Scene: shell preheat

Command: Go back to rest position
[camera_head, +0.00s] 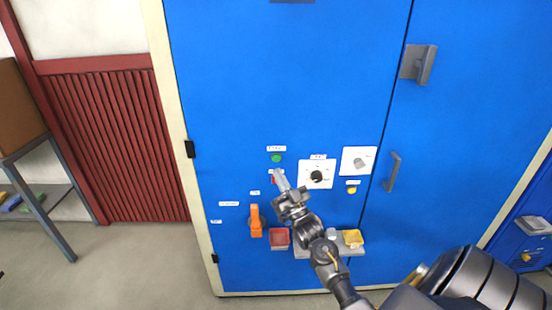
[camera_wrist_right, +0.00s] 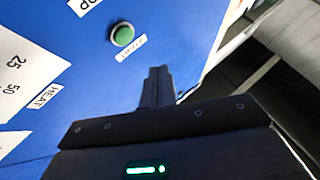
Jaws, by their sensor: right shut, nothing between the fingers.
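My right gripper (camera_head: 281,181) is in front of the blue cabinet's panel, just below a green button (camera_head: 277,158). Its fingers are shut with nothing between them. In the right wrist view the closed fingers (camera_wrist_right: 158,88) stand near the blue panel, and the green button (camera_wrist_right: 122,34) labelled START lies beyond the fingertips, apart from them in the picture. A red button (camera_head: 274,180) is partly hidden behind the gripper. My left gripper does not show in the head view.
The blue cabinet (camera_head: 290,70) fills the middle. A dial (camera_head: 316,175), a second knob plate (camera_head: 358,160), an orange handle (camera_head: 256,221), a red bin (camera_head: 279,238) and a yellow bin (camera_head: 353,238) are near my right arm. A door handle (camera_head: 392,172) sticks out to the right.

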